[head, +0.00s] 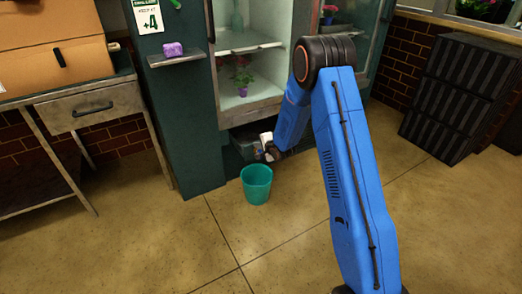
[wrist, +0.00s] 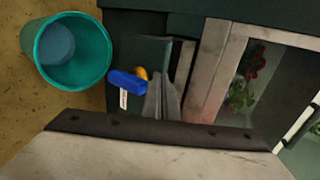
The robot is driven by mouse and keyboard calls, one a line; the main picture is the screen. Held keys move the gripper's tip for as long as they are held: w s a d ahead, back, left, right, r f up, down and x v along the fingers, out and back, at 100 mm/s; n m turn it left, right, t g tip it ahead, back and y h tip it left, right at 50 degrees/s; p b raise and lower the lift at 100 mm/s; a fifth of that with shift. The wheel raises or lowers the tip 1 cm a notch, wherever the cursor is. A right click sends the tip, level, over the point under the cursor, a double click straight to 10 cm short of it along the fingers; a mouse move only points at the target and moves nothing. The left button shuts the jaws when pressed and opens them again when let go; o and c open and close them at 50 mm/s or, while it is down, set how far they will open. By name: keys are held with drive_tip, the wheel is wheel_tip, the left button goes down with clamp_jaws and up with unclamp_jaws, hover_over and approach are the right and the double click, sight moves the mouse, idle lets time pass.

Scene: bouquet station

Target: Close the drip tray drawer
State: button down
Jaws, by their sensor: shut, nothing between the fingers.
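The drip tray drawer (head: 243,148) is a dark green box low under the glass-fronted cabinet, and it stands out from the cabinet base. The wrist view shows the dark drawer (wrist: 135,50) from above, beside the cabinet's pale frame. A blue item (wrist: 127,82) with a white label and a small orange item (wrist: 141,73) appear within its outline. My gripper (wrist: 164,92) is shut and empty, its grey fingers over the drawer area. I cannot tell whether they touch it. In the head view my gripper (head: 268,148) is at the drawer's right part, partly hidden by my arm.
A teal bucket (head: 257,184) stands on the floor in front of the drawer; it also shows in the wrist view (wrist: 92,75). The cabinet (head: 250,80) holds potted flowers. A workbench (head: 90,105) is at left, dark crates (head: 462,98) at right. The foreground floor is clear.

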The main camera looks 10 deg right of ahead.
drive_tip(key=w+a, duration=0.4)
drive_tip(key=w, duration=0.9)
drive_tip(key=shift+w+a, duration=0.2)
drive_tip(key=shift+w, duration=0.2)
